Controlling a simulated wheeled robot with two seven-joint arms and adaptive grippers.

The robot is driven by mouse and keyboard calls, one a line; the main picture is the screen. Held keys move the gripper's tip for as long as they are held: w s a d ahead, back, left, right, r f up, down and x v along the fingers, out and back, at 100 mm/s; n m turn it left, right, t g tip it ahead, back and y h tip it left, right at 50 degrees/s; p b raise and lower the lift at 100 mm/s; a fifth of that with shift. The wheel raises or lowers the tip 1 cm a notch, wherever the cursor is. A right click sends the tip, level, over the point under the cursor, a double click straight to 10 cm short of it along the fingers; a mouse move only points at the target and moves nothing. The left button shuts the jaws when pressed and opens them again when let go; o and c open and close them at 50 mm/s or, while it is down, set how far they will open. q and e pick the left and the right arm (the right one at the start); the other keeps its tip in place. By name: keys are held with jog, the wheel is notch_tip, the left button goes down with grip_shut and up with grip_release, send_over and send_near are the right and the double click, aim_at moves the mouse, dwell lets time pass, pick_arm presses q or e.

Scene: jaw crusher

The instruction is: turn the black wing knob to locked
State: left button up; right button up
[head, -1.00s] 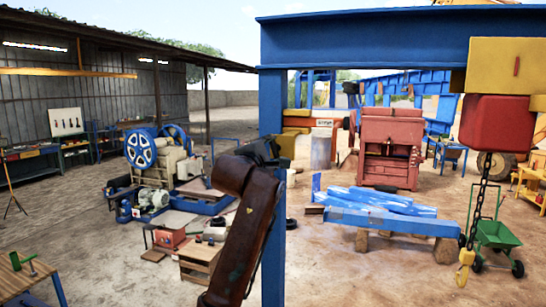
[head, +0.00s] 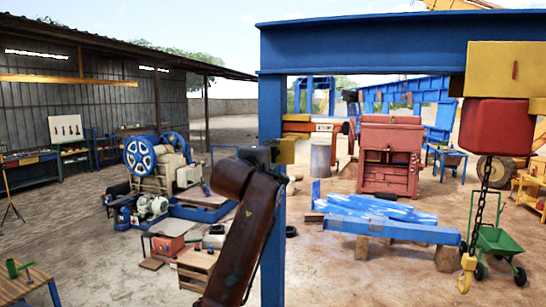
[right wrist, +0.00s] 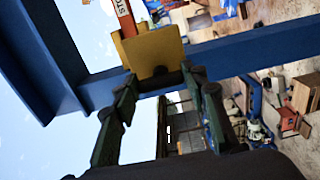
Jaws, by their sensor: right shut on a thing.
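The black wing knob (right wrist: 160,75) is on the near face of a yellow box (right wrist: 150,48) in the right wrist view. It is dark and mostly hidden between the fingertips, so its exact angle is hard to tell. My right gripper (right wrist: 158,82) is shut on it, one finger at each side. In the head view the yellow box (head: 287,151) is fixed to a blue post, and my right gripper (head: 262,154) reaches its left side; the knob is hidden there. My left gripper is in neither view.
The blue post (head: 273,240) stands close beside my right arm, under a blue beam (head: 390,40). A red block (head: 497,125) and a chain with a yellow hook (head: 467,270) hang at the right. A red machine (head: 390,155) stands farther back.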

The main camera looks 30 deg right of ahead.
jog(key=o, duration=1.2)
jog(key=shift+c, duration=0.2)
jog(key=v, duration=1.2)
